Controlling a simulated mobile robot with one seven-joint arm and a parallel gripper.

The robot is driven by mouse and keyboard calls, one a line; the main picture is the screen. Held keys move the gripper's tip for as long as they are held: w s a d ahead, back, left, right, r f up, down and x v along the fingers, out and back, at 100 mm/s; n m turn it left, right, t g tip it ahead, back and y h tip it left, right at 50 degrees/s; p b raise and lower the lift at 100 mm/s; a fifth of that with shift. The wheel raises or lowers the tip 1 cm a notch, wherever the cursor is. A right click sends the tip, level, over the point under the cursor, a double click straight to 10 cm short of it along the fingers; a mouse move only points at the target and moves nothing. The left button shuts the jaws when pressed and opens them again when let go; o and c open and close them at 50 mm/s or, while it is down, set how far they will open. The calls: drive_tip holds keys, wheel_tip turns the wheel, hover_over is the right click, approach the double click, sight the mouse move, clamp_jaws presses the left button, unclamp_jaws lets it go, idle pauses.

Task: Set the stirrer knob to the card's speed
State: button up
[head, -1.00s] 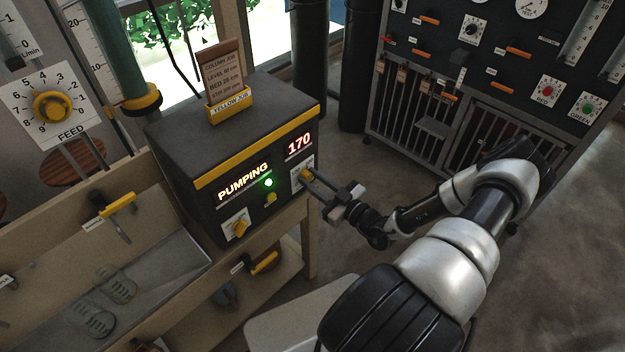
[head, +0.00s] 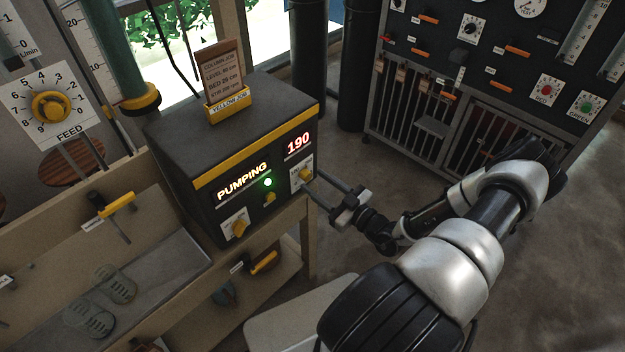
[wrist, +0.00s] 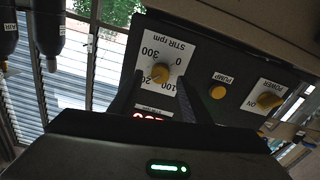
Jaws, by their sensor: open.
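The stirrer knob (head: 304,174) is a yellow knob on a white dial at the right of the black control box's front. In the wrist view the knob (wrist: 162,73) shows upside down on a plate marked STIR rpm. The red display (head: 299,143) above it reads 190. The card (head: 221,68) stands in a yellow holder on the box; its last line is about STIR and looks like 200 rpm, but is small. My gripper (head: 316,187) is open in front of the dial. In the wrist view its fingers (wrist: 160,84) stand apart either side of the knob.
The box's PUMPING sign (head: 242,182) and green lamp (head: 268,182) are lit. A small pump knob (head: 270,198) and a power knob (head: 238,228) sit left of the stirrer dial. A bench with a sink (head: 150,275) lies left; a dark panel (head: 480,60) stands behind right.

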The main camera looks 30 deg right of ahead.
drive_tip(key=v, duration=1.5)
